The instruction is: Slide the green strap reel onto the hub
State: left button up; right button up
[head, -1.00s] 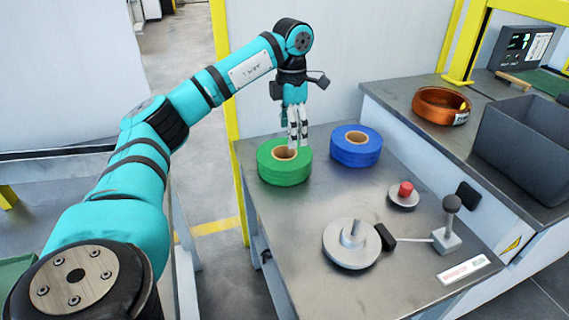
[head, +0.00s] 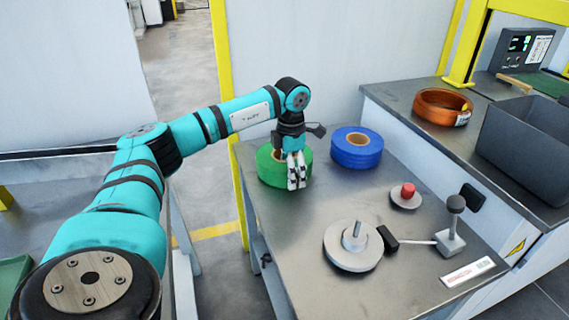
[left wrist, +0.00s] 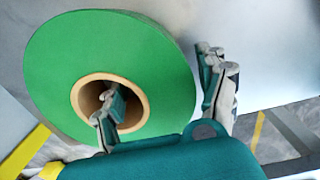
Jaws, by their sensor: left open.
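The green strap reel (head: 268,170) lies flat at the table's back left corner; its cardboard core is partly hidden behind my gripper in the head view. My left gripper (head: 296,182) is at the reel's near right side and open. In the left wrist view the green reel (left wrist: 65,60) shows one finger in or over its core hole and the other finger outside the rim, so the reel's wall is between the fingers (left wrist: 165,95). Contact cannot be told. The hub (head: 352,245) is a grey disc with an upright pin at the table's front middle, empty. My right gripper is not in view.
A blue reel (head: 357,148) lies just right of the green one. A red-knobbed disc (head: 406,196) and a lever with a dark ball (head: 452,225) stand right of the hub. A copper coil (head: 441,106) and a grey bin (head: 530,145) are on the right bench. The table between reel and hub is clear.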

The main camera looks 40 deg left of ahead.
pick_arm(q)
jog(key=shift+c, duration=0.3)
grip_shut()
jog(key=shift+r, duration=0.15)
dwell(0.3)
